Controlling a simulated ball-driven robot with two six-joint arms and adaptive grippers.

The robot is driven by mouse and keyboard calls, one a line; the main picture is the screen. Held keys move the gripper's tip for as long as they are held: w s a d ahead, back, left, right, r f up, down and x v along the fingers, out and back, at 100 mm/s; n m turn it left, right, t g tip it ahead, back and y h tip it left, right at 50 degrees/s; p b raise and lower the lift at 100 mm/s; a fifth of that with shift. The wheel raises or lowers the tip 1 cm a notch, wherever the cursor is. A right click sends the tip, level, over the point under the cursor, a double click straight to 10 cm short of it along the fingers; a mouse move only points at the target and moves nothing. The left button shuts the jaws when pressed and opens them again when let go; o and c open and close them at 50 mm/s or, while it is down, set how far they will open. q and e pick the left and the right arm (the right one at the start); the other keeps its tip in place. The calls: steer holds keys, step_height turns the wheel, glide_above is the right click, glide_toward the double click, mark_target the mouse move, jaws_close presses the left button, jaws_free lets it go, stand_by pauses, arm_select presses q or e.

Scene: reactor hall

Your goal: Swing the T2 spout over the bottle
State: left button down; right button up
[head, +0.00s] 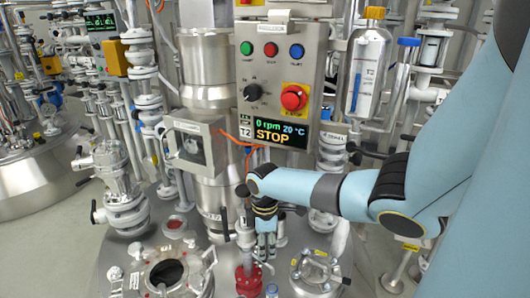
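My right arm comes in from the right. Its gripper (266,246) points down over the T2 vessel lid, beside a small metal fitting with a black handle (244,232). The fingers are small and partly merge with the fittings behind, so whether they are open or touch anything is unclear. A small clear bottle with a blue top (271,290) shows at the bottom edge, just right of a red fitting (248,281). I cannot clearly make out the T2 spout among the fittings around the gripper. My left gripper is not in view.
The control box (277,75) stands behind, with a T2 display (271,132) reading 0 rpm, 20 °C, STOP. An open round port (167,273) and a closed lid (316,268) flank the gripper. Pipework crowds the left.

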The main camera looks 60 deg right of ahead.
step_height(320, 180, up, 8)
stand_by(0.7)
steer(key=s+a+f+m+b, duration=0.1)
steer(key=s+a+f, duration=0.4)
steer(key=s+f, duration=0.5)
steer(key=s+a+f+m+b, duration=0.1)
steer(key=s+a+f+m, duration=0.3)
steer(key=s+f, duration=0.7)
steer(key=s+a+f+m+b, duration=0.1)
steer(key=s+a+f+m, duration=0.1)
steer(key=s+a+f, duration=0.5)
steer(key=shift+s+a+f+m+t+h, duration=0.15)
steer(key=shift+s+f+m+t+h, duration=0.25)
steer(key=shift+s+f, duration=2.3)
steer(key=shift+s+r, duration=0.45)
steer(key=shift+s, duration=0.1)
